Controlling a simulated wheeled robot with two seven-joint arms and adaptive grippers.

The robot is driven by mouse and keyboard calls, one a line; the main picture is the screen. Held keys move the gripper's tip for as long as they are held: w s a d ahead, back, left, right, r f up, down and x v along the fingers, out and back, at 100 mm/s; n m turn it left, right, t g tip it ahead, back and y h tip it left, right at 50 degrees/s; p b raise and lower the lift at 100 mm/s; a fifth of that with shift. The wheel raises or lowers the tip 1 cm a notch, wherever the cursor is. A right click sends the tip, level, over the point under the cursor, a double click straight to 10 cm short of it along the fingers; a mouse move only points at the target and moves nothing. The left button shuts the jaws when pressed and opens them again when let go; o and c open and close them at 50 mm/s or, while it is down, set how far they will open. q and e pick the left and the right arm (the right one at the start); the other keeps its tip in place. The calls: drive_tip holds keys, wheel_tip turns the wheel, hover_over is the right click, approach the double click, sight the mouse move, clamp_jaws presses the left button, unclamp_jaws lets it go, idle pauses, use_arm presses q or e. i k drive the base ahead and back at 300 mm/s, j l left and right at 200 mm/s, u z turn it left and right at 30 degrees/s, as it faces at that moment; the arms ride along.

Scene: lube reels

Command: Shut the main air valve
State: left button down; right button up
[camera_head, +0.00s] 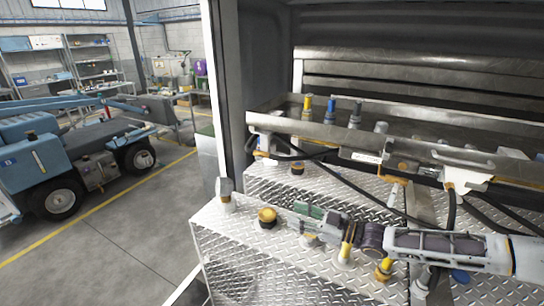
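My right gripper (305,225) reaches in from the lower right, low over the diamond-plate deck, pointing left. Its fingers are small and partly overlap the fittings behind, so I cannot tell whether they are open or shut. A green piece (308,210) shows at its fingertips; I cannot tell if it is a handle or part of the gripper. A black and yellow-orange round knob (267,217) stands on the deck just left of the fingertips, apart from them. I cannot tell which fitting is the main air valve. My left gripper is not in view.
The diamond-plate deck (225,240) carries a grey-topped fitting (225,190) at its left corner. Behind it, a metal rail (330,132) holds reel nozzles, including a blue one (331,108), with hoses hanging below. A blue vehicle (40,150) stands on the open floor at left.

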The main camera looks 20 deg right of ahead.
sight(266, 161)
drive_tip(key=i+l, duration=0.6)
drive_tip(key=i, duration=0.2)
